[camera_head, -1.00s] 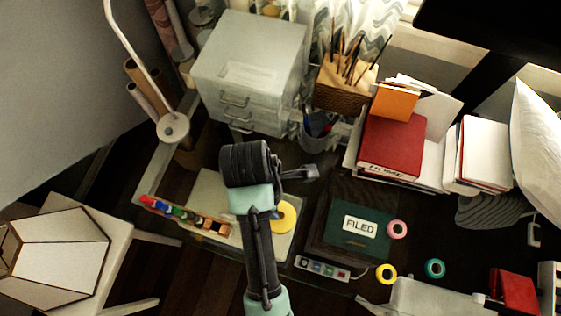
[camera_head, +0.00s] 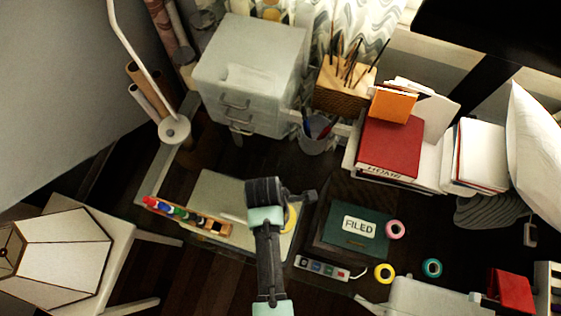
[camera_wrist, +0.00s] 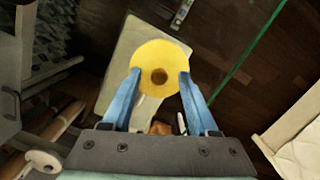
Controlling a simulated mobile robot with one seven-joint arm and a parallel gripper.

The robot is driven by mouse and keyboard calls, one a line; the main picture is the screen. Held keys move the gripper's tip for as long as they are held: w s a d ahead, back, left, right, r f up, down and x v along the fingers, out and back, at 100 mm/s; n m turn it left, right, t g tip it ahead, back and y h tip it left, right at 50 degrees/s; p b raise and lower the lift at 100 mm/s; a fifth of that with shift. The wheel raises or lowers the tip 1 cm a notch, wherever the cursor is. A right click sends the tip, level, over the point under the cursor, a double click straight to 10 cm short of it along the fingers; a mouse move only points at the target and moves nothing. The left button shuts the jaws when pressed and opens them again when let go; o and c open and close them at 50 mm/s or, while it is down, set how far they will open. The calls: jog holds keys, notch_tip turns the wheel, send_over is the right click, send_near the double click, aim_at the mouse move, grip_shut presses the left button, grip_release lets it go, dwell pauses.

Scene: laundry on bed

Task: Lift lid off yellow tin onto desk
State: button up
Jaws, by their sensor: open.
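The yellow tin (camera_wrist: 160,55) shows from above in the wrist view as a round yellow top with a small brown knob or hole at its centre. It stands on a pale board or mat (camera_wrist: 128,45). In the head view the tin (camera_head: 291,218) is mostly hidden behind my arm. My gripper (camera_wrist: 160,76) is open, with its two blue fingers at the left and right of the tin's near part. I cannot tell whether the fingers touch it. The seam between lid and tin is not visible. My fingers are hidden in the head view.
Coloured markers in a wooden holder (camera_head: 188,215) lie left of the tin. A dark box with a "FILED" label (camera_head: 358,226) and a power strip (camera_head: 322,268) are to the right. A drawer unit (camera_head: 245,75) stands behind.

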grip_shut()
dwell(0.3)
